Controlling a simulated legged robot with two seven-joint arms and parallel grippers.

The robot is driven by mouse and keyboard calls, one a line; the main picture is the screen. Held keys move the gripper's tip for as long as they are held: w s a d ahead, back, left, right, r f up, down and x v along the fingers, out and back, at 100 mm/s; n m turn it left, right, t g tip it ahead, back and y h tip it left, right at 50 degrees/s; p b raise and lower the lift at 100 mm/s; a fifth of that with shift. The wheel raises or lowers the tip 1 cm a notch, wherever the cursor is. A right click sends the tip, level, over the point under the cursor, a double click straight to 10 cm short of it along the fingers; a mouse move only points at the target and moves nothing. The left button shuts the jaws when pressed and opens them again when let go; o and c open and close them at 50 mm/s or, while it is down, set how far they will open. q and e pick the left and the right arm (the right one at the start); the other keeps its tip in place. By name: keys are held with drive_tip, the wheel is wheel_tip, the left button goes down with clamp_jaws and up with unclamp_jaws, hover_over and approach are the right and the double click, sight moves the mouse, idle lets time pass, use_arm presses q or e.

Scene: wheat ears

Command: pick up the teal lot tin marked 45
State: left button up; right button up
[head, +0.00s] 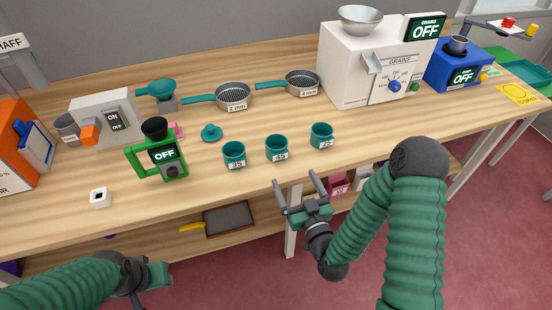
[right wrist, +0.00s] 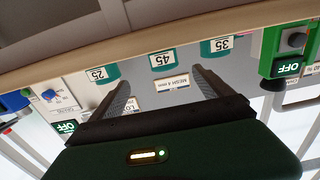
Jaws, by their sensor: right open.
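The teal tin marked 45 (head: 277,148) stands upright on the wooden table near its front edge, between the teal tins marked 35 (head: 234,155) and 25 (head: 321,135). My right gripper (head: 295,178) is open and empty, in front of the table edge and below the tins, apart from them. In the right wrist view, which is upside down, the tin marked 45 (right wrist: 162,61) shows beyond and between the open fingers (right wrist: 158,82). My left gripper (head: 158,274) is at the lower left, away from the tins; its jaws do not show clearly.
A green device reading OFF (head: 158,158) and a small teal lidded piece (head: 211,132) stand left of the tins. Two sieves (head: 233,96) lie behind, and a white GRAINS machine (head: 370,65) stands back right. A lower shelf holds a dark tray (head: 229,220).

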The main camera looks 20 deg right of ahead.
sight(281, 155)
drive_tip(key=w+b, duration=0.2)
drive_tip(key=b, duration=0.1)
drive_tip(key=w+a+b, duration=0.1)
drive_tip(key=w+b, duration=0.1)
drive_tip(key=shift+f, duration=0.3)
drive_tip(key=shift+w+a+r+p, duration=0.1)
drive_tip(key=shift+w+r+p, duration=0.4)
drive_tip(key=shift+w+p, duration=0.2)
drive_tip(key=w, duration=0.6)
drive_tip(key=shift+w, duration=0.2)
use_arm(q)
drive_tip(key=f, duration=0.5)
drive_tip(key=shift+a+f, duration=0.1)
drive_tip(key=shift+a, duration=0.15)
use_arm(e)
drive_tip(key=shift+c, duration=1.3)
drive_tip(key=c, duration=1.2)
